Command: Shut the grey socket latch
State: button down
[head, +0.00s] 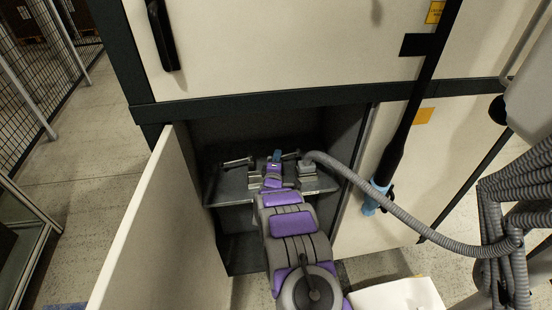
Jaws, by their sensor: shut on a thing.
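My gripper (274,165) reaches into the open lower bay of the cabinet in the head view. It is at the grey shelf, shut on a small blue piece (277,155). The jaws and my wrist hide most of what lies behind this piece. A grey lever (238,162) lies to the left of the gripper, apart from it. Another dark grey lever (291,156) shows just to its right. A grey hose fitting (307,165) sits on the shelf's right side. I cannot tell which of these small parts is the socket latch.
A ribbed grey hose (385,196) runs from the fitting to the right. An open pale door (165,240) stands left of the bay. A dark tube with a light blue end (373,197) is at the right.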

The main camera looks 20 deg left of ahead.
jog(key=shift+s+a+f, duration=0.1)
jog(key=shift+s+a, duration=0.1)
jog(key=shift+a, duration=0.1)
